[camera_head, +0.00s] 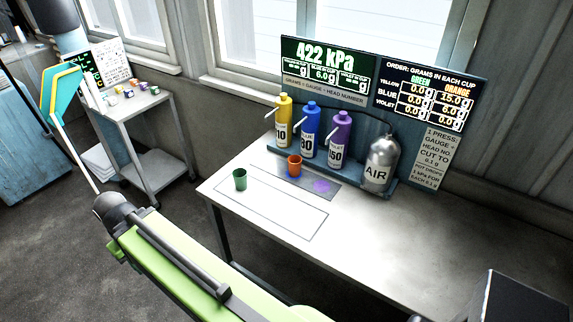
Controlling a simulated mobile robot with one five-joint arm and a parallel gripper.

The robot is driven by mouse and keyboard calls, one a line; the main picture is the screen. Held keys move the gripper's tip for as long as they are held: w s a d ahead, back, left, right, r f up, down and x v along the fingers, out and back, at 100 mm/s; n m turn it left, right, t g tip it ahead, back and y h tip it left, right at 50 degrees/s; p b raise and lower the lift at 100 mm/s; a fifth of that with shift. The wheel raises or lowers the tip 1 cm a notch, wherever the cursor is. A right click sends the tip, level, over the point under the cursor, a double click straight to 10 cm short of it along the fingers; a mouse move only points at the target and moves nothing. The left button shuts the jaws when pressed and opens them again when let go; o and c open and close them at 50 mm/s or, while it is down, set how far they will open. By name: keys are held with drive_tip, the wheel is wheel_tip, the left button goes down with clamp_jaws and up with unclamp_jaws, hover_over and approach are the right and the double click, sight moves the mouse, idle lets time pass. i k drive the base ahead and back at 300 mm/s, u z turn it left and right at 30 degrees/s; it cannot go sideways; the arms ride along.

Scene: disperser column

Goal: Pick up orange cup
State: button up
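The orange cup (294,166) stands upright on the grey strip (329,190) on the table, in front of the blue dispenser bottle (309,131). The green cup (240,180) stands to its left, on the outlined rectangle of the table. My lime-green arm comes up from the bottom of the view. A thin white rod runs from its dark joint up to a teal and orange end piece, which seems to be my gripper (62,90). It appears at the upper left, well apart from the cup. Whether its fingers are open or shut is unclear.
A yellow bottle (283,121), violet bottle (340,140) and silver AIR tank (382,164) line the table's back. Display boards (380,85) stand behind them. A side table (137,104) with small colored items is at left. The white table (400,240) has clear space at right.

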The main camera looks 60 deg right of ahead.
sight(295, 161)
drive_tip(key=i, duration=0.9)
drive_tip(key=z, duration=0.05)
